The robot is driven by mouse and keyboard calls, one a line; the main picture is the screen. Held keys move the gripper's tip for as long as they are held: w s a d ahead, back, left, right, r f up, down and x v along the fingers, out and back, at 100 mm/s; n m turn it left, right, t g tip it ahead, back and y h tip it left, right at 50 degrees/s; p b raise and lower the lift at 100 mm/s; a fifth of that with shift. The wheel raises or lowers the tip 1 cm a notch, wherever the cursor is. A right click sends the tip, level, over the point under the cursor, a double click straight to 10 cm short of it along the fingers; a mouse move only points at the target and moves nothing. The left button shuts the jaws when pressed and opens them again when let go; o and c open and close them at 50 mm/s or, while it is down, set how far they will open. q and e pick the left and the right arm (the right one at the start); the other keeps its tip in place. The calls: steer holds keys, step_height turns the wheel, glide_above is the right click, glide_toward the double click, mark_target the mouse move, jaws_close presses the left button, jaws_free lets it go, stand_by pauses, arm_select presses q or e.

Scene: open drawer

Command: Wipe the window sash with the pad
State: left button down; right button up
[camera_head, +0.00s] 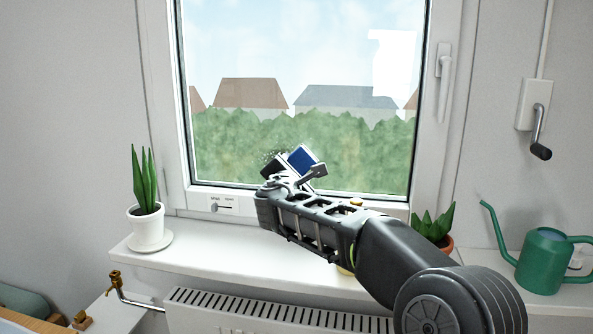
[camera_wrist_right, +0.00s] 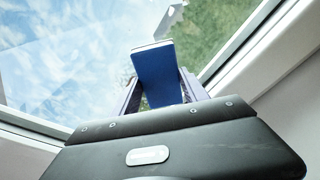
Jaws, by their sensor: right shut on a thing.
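The window sash (camera_head: 432,120) is a white frame around a large glass pane (camera_head: 300,50), with a white handle (camera_head: 443,70) on its right side. My right gripper (camera_head: 293,168) is in front of the lower part of the pane and is shut on the blue pad (camera_head: 303,159). The pad also shows in the right wrist view (camera_wrist_right: 158,75), tilted between the fingers, with a pale edge at its top. Whether the pad touches the glass cannot be told. A whitish speckled patch shows on the glass just left of the gripper. My left gripper is not in view.
A potted plant (camera_head: 147,215) stands at the left of the white sill (camera_head: 220,245). Another plant (camera_head: 434,225) and a green watering can (camera_head: 545,260) stand at the right. A radiator (camera_head: 240,312) is below. A crank (camera_head: 539,130) hangs on the right wall.

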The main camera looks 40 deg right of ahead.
mark_target(256, 161)
steer(key=shift+w, duration=0.1)
steer(key=shift+w+a, duration=0.5)
steer(key=shift+w, duration=0.15)
steer(key=shift+w+a, duration=0.45)
steer(key=shift+w, duration=0.2)
steer(key=shift+w+a, duration=0.1)
steer(key=w+a, duration=0.2)
steer(key=shift+w, duration=0.3)
steer(key=shift+w+a+p, duration=0.25)
steer(key=shift+w+a, duration=0.2)
steer(key=shift+w, duration=0.3)
steer(key=shift+w+a+p, duration=0.2)
steer(key=shift+w+a, duration=0.2)
steer(key=shift+w, duration=0.3)
steer(key=shift+r, duration=0.15)
